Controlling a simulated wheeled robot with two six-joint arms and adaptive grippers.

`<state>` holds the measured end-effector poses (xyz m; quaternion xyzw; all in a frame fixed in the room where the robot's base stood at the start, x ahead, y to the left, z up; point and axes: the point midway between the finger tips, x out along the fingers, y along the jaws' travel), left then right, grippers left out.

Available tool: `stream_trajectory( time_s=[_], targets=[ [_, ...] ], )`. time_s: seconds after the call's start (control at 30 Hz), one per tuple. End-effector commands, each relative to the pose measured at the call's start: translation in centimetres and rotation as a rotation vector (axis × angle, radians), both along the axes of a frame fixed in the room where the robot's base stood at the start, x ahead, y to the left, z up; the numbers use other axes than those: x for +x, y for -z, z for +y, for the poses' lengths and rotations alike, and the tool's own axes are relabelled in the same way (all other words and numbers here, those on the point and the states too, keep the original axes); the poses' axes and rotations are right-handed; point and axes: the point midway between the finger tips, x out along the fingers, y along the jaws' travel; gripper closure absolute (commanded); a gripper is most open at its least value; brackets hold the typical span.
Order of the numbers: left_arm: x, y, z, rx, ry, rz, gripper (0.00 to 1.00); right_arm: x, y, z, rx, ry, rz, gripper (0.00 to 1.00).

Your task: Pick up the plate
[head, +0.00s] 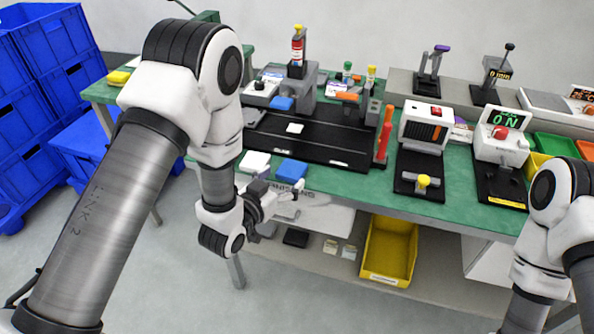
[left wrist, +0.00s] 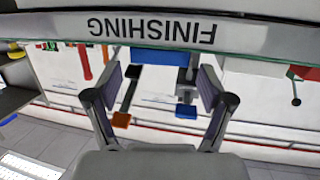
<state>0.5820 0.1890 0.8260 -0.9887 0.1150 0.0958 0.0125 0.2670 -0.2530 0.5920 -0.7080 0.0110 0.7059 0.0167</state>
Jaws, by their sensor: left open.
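Several flat pieces could be the plate, and I cannot tell which is meant. A blue flat plate (head: 291,171) and a white one (head: 255,161) lie at the bench's front edge. A small white piece (head: 295,128) lies on the black mat (head: 330,143). My left gripper (head: 294,196) is open and empty, just in front of the bench edge near the blue plate. My right gripper is out of the frame.
The green bench (head: 460,195) carries several test devices behind and right of the plates. A yellow bin (head: 390,250) sits on the lower shelf. Blue crates (head: 60,50) are stacked at left.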

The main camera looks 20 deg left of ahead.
Motion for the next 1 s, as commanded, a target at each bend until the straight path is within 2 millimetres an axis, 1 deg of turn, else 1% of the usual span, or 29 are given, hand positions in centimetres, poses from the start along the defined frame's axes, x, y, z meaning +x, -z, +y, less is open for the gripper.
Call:
stream_trajectory(
  time_s=[0.17, 0.2, 0.27, 0.33, 0.5, 0.53, 0.57, 0.6, 0.67, 1.0],
  targets=[
    [3.0, 0.0, -0.6, 0.001, 0.000, -0.001, 0.19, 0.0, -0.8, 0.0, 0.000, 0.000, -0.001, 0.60],
    [3.7, 0.2, -0.8, 0.001, 0.000, 0.000, 0.19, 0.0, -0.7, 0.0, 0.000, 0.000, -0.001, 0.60],
    [4.4, 0.4, -1.0, 0.000, 0.000, 0.001, 0.19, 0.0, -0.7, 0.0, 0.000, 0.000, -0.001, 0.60],
    [4.9, 0.6, -1.1, 0.000, -0.001, 0.002, 0.19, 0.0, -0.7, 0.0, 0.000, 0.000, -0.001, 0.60],
    [4.9, 0.7, -1.1, -0.001, -0.001, 0.003, 0.19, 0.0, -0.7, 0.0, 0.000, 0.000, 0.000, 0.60],
    [4.9, 0.7, -1.1, -0.001, -0.001, 0.003, 0.26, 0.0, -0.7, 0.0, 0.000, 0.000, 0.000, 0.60],
    [4.9, 0.7, -1.1, 0.000, -0.001, 0.003, 0.37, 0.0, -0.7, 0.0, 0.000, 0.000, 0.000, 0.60],
    [4.9, 0.7, -1.0, 0.000, -0.001, 0.003, 0.51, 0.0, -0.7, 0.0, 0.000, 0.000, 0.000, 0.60],
    [4.9, 0.7, -1.0, 0.000, -0.001, 0.003, 0.70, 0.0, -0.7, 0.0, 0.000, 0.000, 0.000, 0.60],
    [4.9, 0.6, -1.0, 0.000, -0.001, 0.003, 0.70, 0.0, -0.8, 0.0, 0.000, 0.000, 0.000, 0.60]
  ],
)
